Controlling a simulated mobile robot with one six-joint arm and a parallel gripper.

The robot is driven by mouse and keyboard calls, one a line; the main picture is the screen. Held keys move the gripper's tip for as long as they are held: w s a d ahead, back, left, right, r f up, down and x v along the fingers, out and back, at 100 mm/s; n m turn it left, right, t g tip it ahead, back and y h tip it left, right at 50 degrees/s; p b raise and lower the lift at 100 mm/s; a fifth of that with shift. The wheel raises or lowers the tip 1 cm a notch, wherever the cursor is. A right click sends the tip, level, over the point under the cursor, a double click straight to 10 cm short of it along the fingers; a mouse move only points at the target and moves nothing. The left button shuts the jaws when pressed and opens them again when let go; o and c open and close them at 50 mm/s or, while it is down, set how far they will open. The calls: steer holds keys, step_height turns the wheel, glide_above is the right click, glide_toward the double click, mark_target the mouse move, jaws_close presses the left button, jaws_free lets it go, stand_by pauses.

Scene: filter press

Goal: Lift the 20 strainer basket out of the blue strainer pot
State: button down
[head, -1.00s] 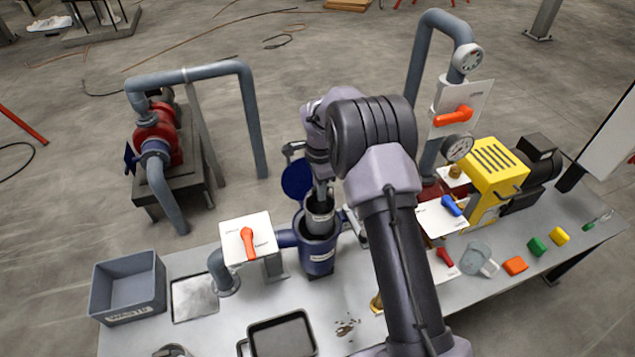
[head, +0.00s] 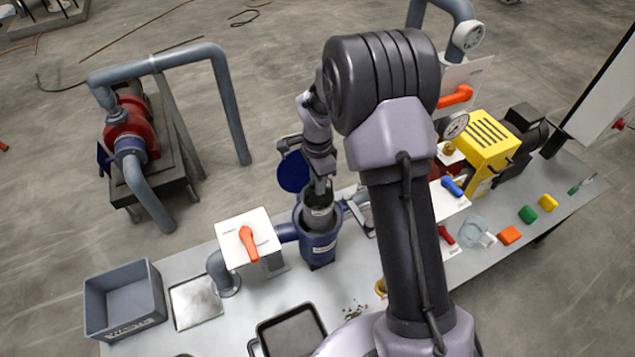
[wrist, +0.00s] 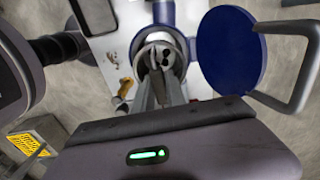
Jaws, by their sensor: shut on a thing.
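The blue strainer pot (head: 318,249) stands upright on the bench. The grey strainer basket (head: 319,218) stands upright at its mouth, its upper part showing above the pot's rim and its lower part hidden inside. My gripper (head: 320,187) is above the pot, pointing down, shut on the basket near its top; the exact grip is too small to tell. In the wrist view my fingers (wrist: 158,76) reach into the basket's round opening (wrist: 160,57). The pot's round blue lid (head: 293,172) is swung open behind it and also shows in the wrist view (wrist: 231,50).
An orange-handled valve with a white plate (head: 245,240) is left of the pot. A grey waste bin (head: 125,300), a flat metal tray (head: 196,301) and a dark tray (head: 288,335) are on the bench. A lid clamp arm (head: 357,213) is close on the pot's right.

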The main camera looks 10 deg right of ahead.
step_height(320, 180, up, 6)
steer(key=p, duration=0.4)
steer(key=shift+s+r+p, duration=0.1)
steer(key=shift+r+p, duration=0.1)
steer(key=shift+p, duration=0.15)
steer(key=s+d+b, duration=0.1)
steer(key=s+b, duration=0.2)
steer(key=s, duration=0.5)
steer(key=shift+s+d+r, duration=0.25)
steer(key=shift+s+d, duration=0.1)
